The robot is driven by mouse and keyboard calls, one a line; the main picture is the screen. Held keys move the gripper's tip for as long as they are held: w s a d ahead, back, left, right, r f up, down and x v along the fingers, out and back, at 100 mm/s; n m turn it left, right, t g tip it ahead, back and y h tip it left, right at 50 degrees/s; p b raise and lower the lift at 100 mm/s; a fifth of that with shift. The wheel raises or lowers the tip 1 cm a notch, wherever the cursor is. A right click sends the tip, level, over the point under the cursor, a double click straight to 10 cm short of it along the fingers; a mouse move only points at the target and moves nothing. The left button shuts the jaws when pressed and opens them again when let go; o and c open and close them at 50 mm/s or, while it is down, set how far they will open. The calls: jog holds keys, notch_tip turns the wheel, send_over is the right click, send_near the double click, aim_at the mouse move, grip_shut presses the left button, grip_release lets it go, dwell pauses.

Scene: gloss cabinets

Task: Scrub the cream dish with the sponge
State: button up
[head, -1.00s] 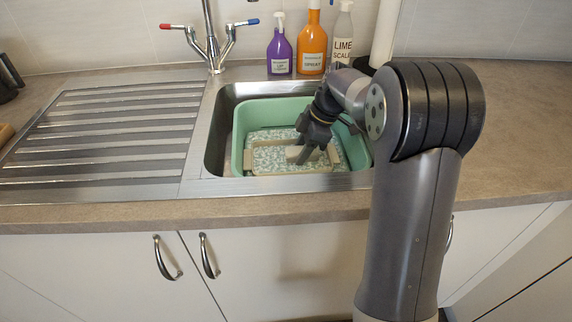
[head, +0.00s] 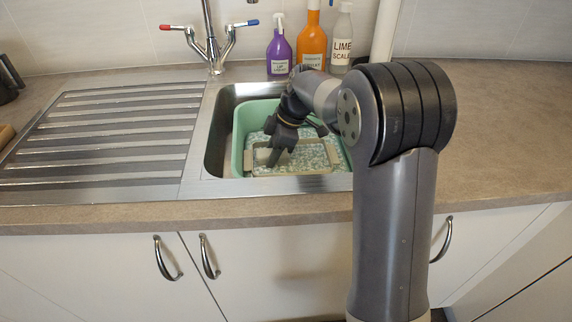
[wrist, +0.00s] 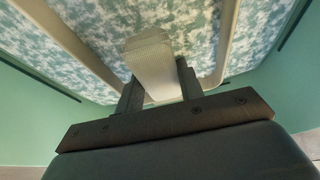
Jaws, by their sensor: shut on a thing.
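The cream dish (head: 318,170) lies in the green basin in the sink, with a cream rim and foamy, blue-green speckled water or suds over it. In the wrist view its rim (wrist: 228,40) frames the speckled surface. My gripper (head: 273,158) is inside the basin, pointing down over the left part of the dish. It is shut on the sponge (wrist: 150,62), a pale cream block between the two fingers. The sponge also shows small in the head view (head: 263,156). The sponge's far end is over the dish; whether it touches the dish is unclear.
The green basin (head: 238,140) stands in the steel sink, its walls close around my gripper. A tap (head: 212,50) rises behind the sink. A purple bottle (head: 279,55), an orange bottle (head: 311,45) and a lime scale bottle (head: 342,40) stand behind it. The ribbed drainer (head: 110,135) is clear.

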jog(key=shift+a, duration=0.5)
jog(key=shift+w+d, duration=0.1)
jog(key=shift+d, duration=4.35)
jog(key=shift+a+f, duration=0.1)
jog(key=shift+a, duration=4.35)
jog(key=shift+d, duration=4.4)
jog(key=shift+a+f, duration=0.1)
jog(key=shift+a, duration=4.3)
jog(key=shift+d+r, duration=0.2)
jog(key=shift+d, duration=4.2)
jog(key=shift+a+f, duration=0.1)
jog(key=shift+a, duration=4.3)
jog(key=shift+d+f, duration=0.1)
jog(key=shift+d, duration=4.35)
jog(key=shift+a, duration=4.45)
jog(key=shift+d, duration=0.1)
